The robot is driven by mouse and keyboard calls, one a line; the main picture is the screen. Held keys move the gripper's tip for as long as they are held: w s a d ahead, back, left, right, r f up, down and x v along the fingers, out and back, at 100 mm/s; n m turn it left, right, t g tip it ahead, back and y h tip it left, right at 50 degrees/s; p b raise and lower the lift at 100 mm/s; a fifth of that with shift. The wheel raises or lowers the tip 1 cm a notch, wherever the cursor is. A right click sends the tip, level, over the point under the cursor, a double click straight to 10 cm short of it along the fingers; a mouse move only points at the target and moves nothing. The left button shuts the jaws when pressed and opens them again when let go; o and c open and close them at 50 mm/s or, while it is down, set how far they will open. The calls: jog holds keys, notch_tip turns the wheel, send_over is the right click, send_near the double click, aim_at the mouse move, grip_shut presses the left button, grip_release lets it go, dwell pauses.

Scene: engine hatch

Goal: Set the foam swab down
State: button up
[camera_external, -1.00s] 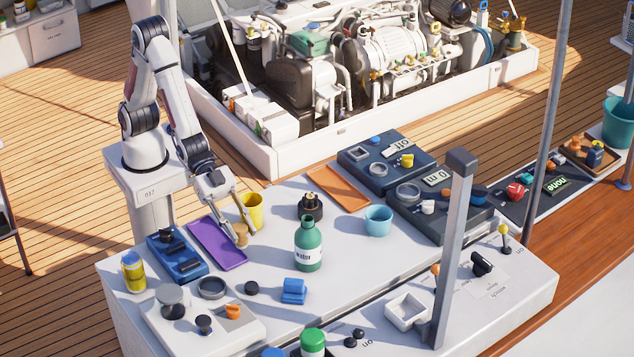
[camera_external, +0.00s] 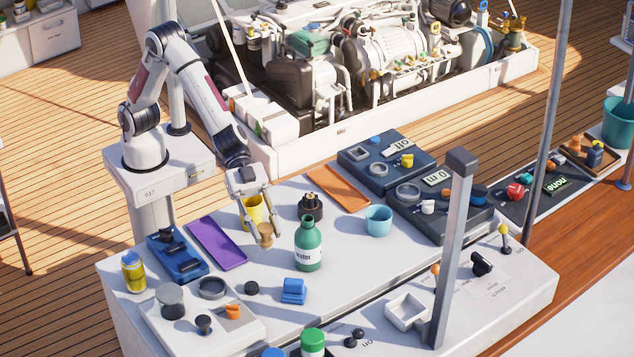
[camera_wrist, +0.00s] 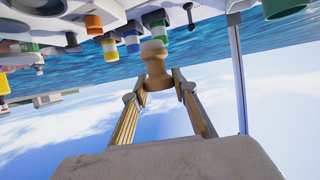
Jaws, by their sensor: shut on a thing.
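The foam swab (camera_external: 265,233) is a small tan piece with a rounded, waisted shape. My gripper (camera_external: 262,222) is shut on it, just in front of the yellow cup (camera_external: 252,210) and left of the green water bottle (camera_external: 308,246). In the wrist view the foam swab (camera_wrist: 156,66) sits between the two fingertips of my gripper (camera_wrist: 157,85). I cannot tell whether the swab's lower end touches the table.
The purple tray (camera_external: 217,244) lies empty left of my gripper. An orange tray (camera_external: 338,188), a black-topped item (camera_external: 310,207) and a light blue cup (camera_external: 378,219) stand to the right. A blue block (camera_external: 293,291) and black knob (camera_external: 251,288) are in front.

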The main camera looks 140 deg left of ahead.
jog(key=shift+w+a+r, duration=0.15)
jog(key=shift+w+a, duration=0.2)
jog(key=shift+w, duration=0.05)
jog(key=w+a+f+m+h, duration=0.1)
jog(key=w+a+f, duration=0.1)
jog(key=a, duration=1)
jog(key=w+a+f+m+h, duration=0.1)
jog(key=w+a+f, duration=0.2)
jog(key=a, duration=1)
jog(key=shift+w+f+g+h, duration=0.15)
jog(key=shift+g+h, duration=0.15)
jog(key=shift+g, duration=0.1)
jog(key=shift+a, duration=0.1)
notch_tip(320, 180, down, 6)
jog(key=shift+f, duration=0.15)
jog(key=shift+f, duration=1.85)
